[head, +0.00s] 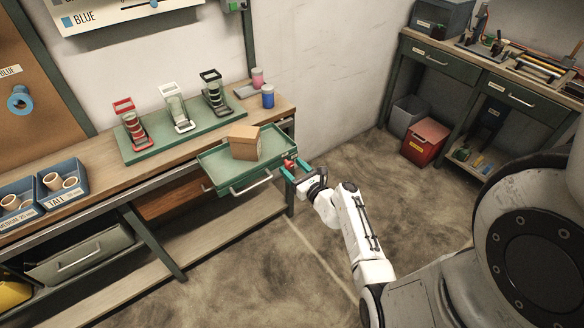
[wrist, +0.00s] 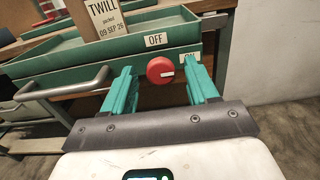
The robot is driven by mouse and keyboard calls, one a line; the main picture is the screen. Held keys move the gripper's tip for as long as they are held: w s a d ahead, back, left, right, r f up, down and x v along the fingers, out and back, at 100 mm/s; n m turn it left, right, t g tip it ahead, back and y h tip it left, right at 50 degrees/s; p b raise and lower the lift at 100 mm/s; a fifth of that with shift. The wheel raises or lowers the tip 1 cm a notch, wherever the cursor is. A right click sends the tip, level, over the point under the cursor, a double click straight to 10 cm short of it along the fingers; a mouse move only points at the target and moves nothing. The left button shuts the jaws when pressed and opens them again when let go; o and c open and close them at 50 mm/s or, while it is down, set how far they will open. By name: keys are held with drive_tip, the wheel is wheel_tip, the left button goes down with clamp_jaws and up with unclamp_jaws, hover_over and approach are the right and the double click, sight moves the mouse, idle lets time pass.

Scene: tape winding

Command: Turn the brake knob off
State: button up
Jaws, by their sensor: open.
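The red round brake knob (wrist: 160,70) sits on the front of a green tray-like drawer, between an OFF label (wrist: 155,40) above it and an ON label (wrist: 190,57) to its right. A short white mark on its face lies toward the ON side. My gripper (wrist: 161,78) is open, with one green finger on each side of the knob; I cannot tell whether either touches it. In the head view the red knob (head: 288,163) shows at the drawer's right end, between the fingers of my gripper (head: 294,171).
The green drawer (head: 215,178) is pulled out of the bench and carries a cardboard box (head: 244,142) marked TWILL. Its grey handle (wrist: 65,88) sticks out left of my fingers. A green board (head: 190,137) with several tape stands is behind. Open floor lies to the right.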

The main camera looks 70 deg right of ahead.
drive_tip(key=shift+w+d, duration=0.35)
drive_tip(key=shift+w, duration=0.15)
drive_tip(key=c, duration=1)
